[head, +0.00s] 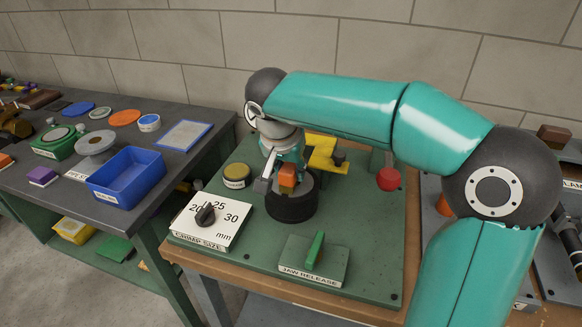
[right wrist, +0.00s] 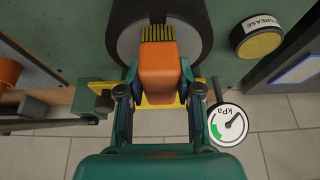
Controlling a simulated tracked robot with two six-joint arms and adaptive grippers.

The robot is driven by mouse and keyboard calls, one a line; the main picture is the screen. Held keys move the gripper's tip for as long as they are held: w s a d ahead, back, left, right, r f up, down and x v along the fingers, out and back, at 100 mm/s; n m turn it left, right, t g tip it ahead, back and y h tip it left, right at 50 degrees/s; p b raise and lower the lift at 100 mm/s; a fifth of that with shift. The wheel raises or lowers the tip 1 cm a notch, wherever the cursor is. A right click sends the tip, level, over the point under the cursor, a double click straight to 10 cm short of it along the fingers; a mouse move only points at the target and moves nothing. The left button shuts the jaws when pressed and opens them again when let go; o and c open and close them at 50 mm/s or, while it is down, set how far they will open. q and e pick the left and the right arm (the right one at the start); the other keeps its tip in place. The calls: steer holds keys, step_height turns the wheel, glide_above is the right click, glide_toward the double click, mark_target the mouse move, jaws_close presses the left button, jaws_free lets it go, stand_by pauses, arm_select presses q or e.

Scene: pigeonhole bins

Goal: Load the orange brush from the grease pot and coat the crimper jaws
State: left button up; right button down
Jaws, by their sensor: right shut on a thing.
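My right gripper (head: 284,182) is shut on the orange brush (head: 288,177). In the right wrist view the orange brush (right wrist: 158,70) sits between the fingers of the right gripper (right wrist: 158,82), with yellow bristles pointing away. The bristles overlap the grey opening of the black round crimper head (right wrist: 197,40); I cannot tell if they touch it. The black crimper head (head: 292,207) stands below the brush in the head view. The grease pot (head: 237,176), dark with a yellowish top, stands to its left; its GREASE label shows in the right wrist view (right wrist: 261,38). My left gripper is out of view.
A crimp size dial plate (head: 223,224) and a jaw release plate with a green lever (head: 315,252) lie on the green board. A red knob (head: 390,179) and a yellow part (head: 325,153) stand nearby. A blue bin (head: 128,180) is on the left bench.

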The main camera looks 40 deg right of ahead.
steer(key=shift+s+a, duration=0.25)
steer(key=shift+a, duration=0.15)
steer(key=shift+w+d+f, duration=0.1)
steer(key=shift+w+d, duration=0.25)
steer(key=shift+d, duration=0.3)
steer(key=shift+w+d, duration=0.3)
steer(key=shift+d, duration=0.3)
steer(key=shift+s+a+f+b, duration=0.1)
steer(key=shift+s+a+b, duration=0.2)
steer(key=shift+a, duration=0.35)
steer(key=shift+s+a+b, duration=0.1)
steer(key=shift+s+a, duration=0.25)
steer(key=shift+a, duration=0.3)
steer(key=shift+w+d, duration=0.1)
steer(key=shift+d, duration=0.2)
steer(key=shift+w+d+p, duration=0.25)
steer(key=shift+d, duration=0.25)
steer(key=shift+w+d+p, duration=0.2)
steer(key=shift+w+d, duration=0.05)
steer(key=shift+d, duration=0.2)
steer(key=shift+s+a+r+b, duration=0.1)
steer(key=shift+s+a+b, duration=0.2)
steer(key=shift+a, duration=0.35)
steer(key=shift+s+a+r+b, duration=0.15)
steer(key=shift+s+a, duration=0.15)
steer(key=shift+a, duration=0.3)
steer(key=shift+d, duration=0.15)
